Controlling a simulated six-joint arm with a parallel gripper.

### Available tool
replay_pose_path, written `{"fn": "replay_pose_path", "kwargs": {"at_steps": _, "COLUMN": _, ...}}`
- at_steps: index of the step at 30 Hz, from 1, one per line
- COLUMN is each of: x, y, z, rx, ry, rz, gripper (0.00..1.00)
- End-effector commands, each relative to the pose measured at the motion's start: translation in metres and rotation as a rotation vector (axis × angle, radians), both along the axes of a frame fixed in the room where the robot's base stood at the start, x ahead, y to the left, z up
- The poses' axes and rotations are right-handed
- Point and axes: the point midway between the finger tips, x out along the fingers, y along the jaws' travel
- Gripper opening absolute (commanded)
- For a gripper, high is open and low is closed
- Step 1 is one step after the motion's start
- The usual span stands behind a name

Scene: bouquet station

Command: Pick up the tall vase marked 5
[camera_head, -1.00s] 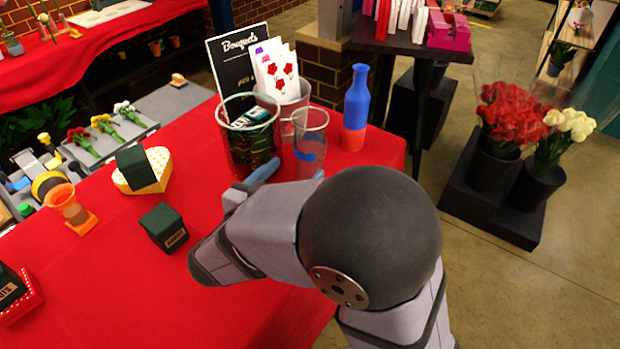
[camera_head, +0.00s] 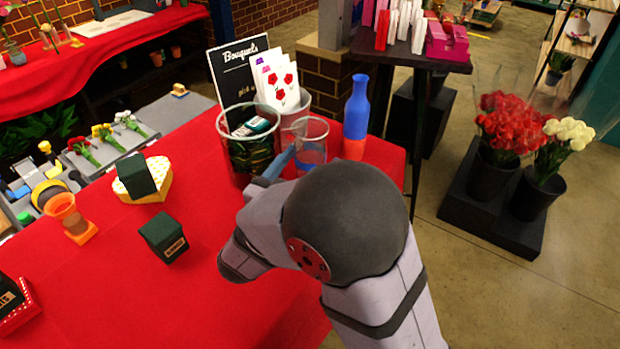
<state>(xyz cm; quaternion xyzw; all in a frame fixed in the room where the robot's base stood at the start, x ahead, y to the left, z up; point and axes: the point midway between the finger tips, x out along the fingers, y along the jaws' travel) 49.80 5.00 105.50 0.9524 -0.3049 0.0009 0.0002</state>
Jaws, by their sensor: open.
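A clear glass vase (camera_head: 308,130) stands on the red table. A tall blue vase with an orange base (camera_head: 357,108) stands upright just right of it. I can read no number 5 on either. My gripper (camera_head: 294,155) is at the clear vase, with one blue finger at its lower left and a blue patch showing through or beside the glass. It is open and holds nothing that I can see. My arm hides the rest of the gripper and the foot of the clear vase, so contact is unclear.
A dark-filled glass container (camera_head: 250,157) stands close left, with a card holder and a Bouquets sign (camera_head: 238,72) behind. A green box (camera_head: 164,237), a heart-shaped box (camera_head: 157,191) and an orange stand (camera_head: 70,215) are further left. The table's right edge is near the blue vase.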

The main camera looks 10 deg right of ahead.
Motion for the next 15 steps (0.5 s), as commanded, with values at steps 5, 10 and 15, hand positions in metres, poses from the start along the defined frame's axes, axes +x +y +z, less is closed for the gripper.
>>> {"fn": "replay_pose_path", "kwargs": {"at_steps": 5, "x": 0.018, "y": -0.014, "z": 0.004, "rx": 0.000, "ry": 0.001, "rz": -0.006, "gripper": 0.70}}
{"fn": "replay_pose_path", "kwargs": {"at_steps": 10, "x": 0.033, "y": -0.024, "z": 0.003, "rx": 0.001, "ry": 0.002, "rz": -0.004, "gripper": 0.70}}
{"fn": "replay_pose_path", "kwargs": {"at_steps": 15, "x": 0.038, "y": -0.027, "z": 0.002, "rx": 0.000, "ry": 0.002, "rz": -0.002, "gripper": 0.70}}
